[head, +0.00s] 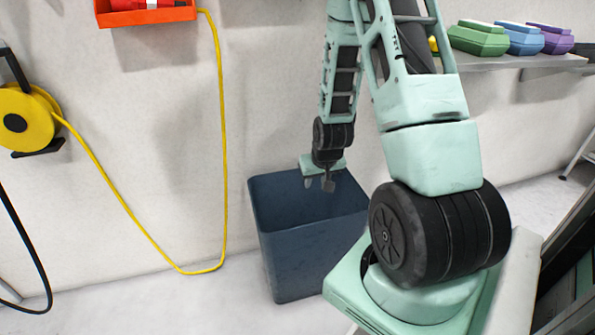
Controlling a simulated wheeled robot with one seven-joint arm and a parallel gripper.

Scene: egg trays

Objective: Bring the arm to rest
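My arm, mint green and black, reaches up from the lower right and bends down towards a dark blue bin (311,250). My gripper (319,184) hangs at the arm's end, pointing down over the bin's opening, at about the level of its back rim. Its two small grey fingers stand apart with nothing visible between them. The bin stands on the floor against the wall. Its lower inside is hidden by its front wall.
A grey shelf (500,63) at the upper right holds green (478,39), blue (524,39) and purple (556,40) egg cartons. An orange-red box (147,17) and a yellow cable reel (25,118) are on the wall at left. A yellow cable (222,130) hangs left of the bin.

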